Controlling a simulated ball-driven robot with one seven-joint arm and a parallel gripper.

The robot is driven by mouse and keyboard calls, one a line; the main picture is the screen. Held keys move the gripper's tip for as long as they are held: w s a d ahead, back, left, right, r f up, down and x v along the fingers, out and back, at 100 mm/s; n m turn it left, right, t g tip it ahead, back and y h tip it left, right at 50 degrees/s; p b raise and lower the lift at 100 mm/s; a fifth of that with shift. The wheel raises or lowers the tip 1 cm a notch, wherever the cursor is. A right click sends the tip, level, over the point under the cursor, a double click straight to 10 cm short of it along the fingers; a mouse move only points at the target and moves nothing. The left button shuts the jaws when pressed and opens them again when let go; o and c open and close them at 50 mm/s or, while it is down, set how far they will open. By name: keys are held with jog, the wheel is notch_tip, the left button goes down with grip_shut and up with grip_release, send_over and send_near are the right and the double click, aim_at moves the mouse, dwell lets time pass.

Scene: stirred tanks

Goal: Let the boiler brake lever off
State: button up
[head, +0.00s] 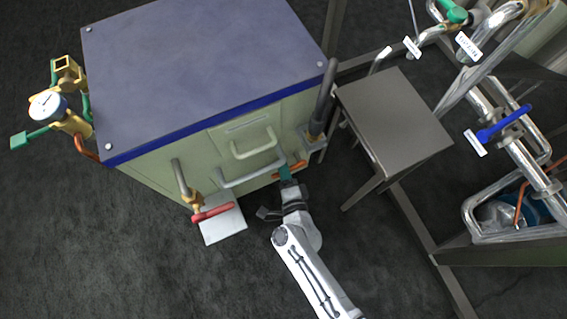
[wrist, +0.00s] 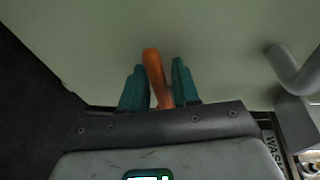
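An orange lever (head: 301,165) sits low on the front of the green cabinet with the blue-grey top (head: 200,65). I take it for the brake lever, but no readable label confirms this. My gripper (head: 287,174) is at the lever, in front of the cabinet. In the wrist view the lever (wrist: 153,68) stands between the two teal fingers of my gripper (wrist: 160,85), tilted slightly. The fingers are apart, with a visible gap on the right; the left finger is close to the lever, and contact there is unclear. The lever's lower end is hidden by my gripper.
A red-handled valve (head: 212,213) stands left of my gripper over a pale plate (head: 222,228). Grey handles (head: 253,145) project from the cabinet front. A grey pipe (head: 323,95) and a grey stool (head: 393,118) stand to the right. The dark floor at lower left is clear.

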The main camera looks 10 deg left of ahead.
jog(key=shift+o, duration=0.8)
jog(key=p+v, duration=0.2)
jog(key=v, duration=0.9)
jog(key=shift+p, duration=0.4)
jog(key=shift+w+a+r, duration=0.1)
jog(key=shift+w+a, duration=0.05)
